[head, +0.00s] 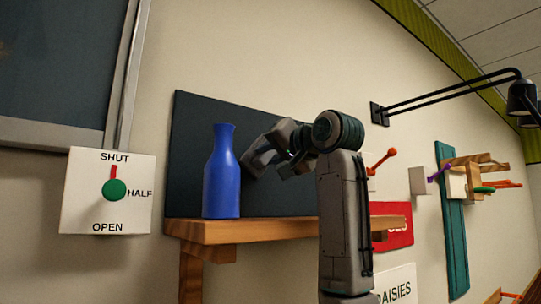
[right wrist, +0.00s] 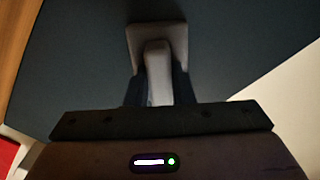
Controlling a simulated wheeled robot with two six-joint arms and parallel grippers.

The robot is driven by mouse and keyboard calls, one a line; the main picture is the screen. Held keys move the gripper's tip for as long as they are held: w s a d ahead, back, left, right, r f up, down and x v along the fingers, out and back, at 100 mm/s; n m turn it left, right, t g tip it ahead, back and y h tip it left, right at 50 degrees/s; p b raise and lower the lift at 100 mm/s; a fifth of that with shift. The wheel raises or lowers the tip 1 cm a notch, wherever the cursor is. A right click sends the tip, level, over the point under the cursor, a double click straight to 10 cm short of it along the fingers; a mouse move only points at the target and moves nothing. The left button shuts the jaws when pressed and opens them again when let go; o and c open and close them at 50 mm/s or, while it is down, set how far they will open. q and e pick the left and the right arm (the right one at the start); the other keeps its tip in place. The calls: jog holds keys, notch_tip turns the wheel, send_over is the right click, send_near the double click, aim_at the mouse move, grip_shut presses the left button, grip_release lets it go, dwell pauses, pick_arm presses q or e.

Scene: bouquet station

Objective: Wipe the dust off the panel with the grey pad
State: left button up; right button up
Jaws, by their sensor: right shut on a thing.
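The dark panel (head: 192,135) stands upright against the wall behind a wooden shelf, and it fills most of the right wrist view (right wrist: 70,60). I cannot make out clear dust on it. My right gripper (head: 272,150) is in front of the panel, right of the blue vase. In the right wrist view, its fingers are shut on the handle of the grey pad (right wrist: 134,40). The pad's plate is at or close to the panel face; I cannot tell whether it touches. My left gripper is not in view.
A blue vase (head: 221,180) stands on the wooden shelf (head: 260,230), close left of my right gripper. A sign with a green knob (head: 115,189) is on the wall at left. A black lamp arm (head: 450,95) and a teal board (head: 453,240) are at right.

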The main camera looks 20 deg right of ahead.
jog(key=shift+b+v, duration=0.5)
jog(key=shift+v, duration=0.25)
jog(key=shift+b+v, duration=0.95)
jog(key=shift+v, duration=1.25)
jog(key=b+v, duration=0.1)
jog(key=v, duration=0.2)
jog(key=shift+b, duration=0.4)
jog(key=shift+w, duration=0.1)
jog(key=shift+w+r, duration=0.1)
